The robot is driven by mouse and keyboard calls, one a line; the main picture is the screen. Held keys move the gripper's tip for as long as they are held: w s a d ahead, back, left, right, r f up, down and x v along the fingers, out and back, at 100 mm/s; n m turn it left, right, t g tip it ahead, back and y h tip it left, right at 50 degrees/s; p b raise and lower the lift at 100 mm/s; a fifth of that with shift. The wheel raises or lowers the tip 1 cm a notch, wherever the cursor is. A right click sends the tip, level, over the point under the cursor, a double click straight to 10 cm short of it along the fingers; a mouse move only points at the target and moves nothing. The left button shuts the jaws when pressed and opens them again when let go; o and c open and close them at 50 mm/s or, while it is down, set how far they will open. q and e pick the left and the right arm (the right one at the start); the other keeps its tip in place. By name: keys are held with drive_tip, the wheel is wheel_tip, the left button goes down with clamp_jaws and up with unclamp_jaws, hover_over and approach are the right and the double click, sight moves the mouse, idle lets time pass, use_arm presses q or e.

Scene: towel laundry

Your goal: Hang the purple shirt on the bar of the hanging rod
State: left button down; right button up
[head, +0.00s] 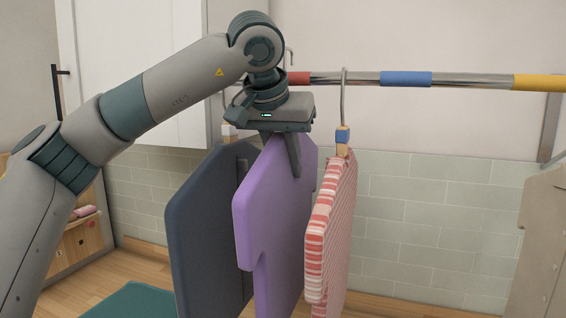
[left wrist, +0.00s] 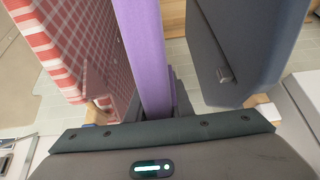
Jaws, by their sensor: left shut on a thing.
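The purple shirt (head: 272,215) hangs upright below my left gripper (head: 283,150) in the head view. My left gripper is shut on the shirt near its top edge. In the left wrist view the purple shirt (left wrist: 146,55) runs edge-on down to the jaws. The metal bar of the hanging rod (head: 455,79), with red, blue and yellow bands, crosses behind my gripper. A hook tip shows above the bar beside my wrist; my gripper hides what lies below it, so I cannot tell whether it rests on the bar. My right gripper is not in view.
A dark blue shirt (head: 205,230) hangs close on the left, and a red-and-white patterned shirt (head: 330,225) hangs by its hook on the right. Both also flank the purple shirt in the left wrist view. The bar right of the patterned shirt is free.

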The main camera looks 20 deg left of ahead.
use_arm(q)
drive_tip(key=shift+w, duration=0.35)
drive_tip(key=shift+w+f, duration=0.1)
drive_tip(key=shift+f, duration=0.2)
drive_tip(key=shift+f+b, duration=0.65)
drive_tip(key=shift+f, duration=0.5)
drive_tip(key=c, duration=1.5)
unclamp_jaws()
